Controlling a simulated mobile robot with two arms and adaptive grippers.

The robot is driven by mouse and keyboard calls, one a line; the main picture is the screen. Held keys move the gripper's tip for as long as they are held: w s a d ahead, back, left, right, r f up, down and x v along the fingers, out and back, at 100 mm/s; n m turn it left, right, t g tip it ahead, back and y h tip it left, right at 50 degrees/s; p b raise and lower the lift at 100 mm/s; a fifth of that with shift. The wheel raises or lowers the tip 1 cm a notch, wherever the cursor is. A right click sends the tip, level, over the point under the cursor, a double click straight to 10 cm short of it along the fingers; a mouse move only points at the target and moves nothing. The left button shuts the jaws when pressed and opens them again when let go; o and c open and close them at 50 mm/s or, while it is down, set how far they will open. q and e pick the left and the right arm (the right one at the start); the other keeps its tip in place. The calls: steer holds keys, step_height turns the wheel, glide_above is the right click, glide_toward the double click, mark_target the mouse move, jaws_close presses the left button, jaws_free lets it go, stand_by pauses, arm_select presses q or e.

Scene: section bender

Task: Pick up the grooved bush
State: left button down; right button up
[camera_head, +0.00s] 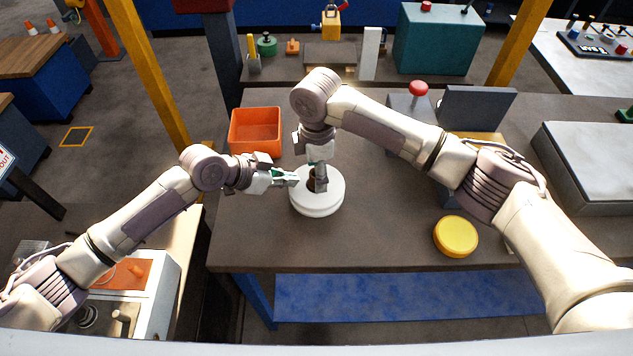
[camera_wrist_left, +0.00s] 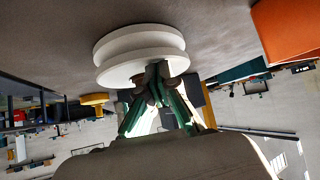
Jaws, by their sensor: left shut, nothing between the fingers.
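The grooved bush (camera_head: 318,204) is a white, round, flanged piece with a groove around its side. It stands on the brown table in the head view and fills the upper middle of the left wrist view (camera_wrist_left: 140,52). My left gripper (camera_head: 294,177) is shut and empty at the bush's left side; its green-lined fingertips (camera_wrist_left: 158,75) overlap the near flange in the wrist view, and I cannot tell whether they touch. My right gripper (camera_head: 319,184) points down over the bush's middle and hides part of it. Its finger opening is not clear.
An orange bin (camera_head: 256,132) stands behind and left of the bush. A yellow round piece (camera_head: 456,236) lies to the right, near the front edge. A red-knobbed grey device (camera_head: 410,103) stands behind my right arm. The table in front of the bush is clear.

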steer(key=shift+f, duration=1.35)
jaws_close()
step_height(320, 180, up, 10)
steer(key=shift+r, duration=0.1)
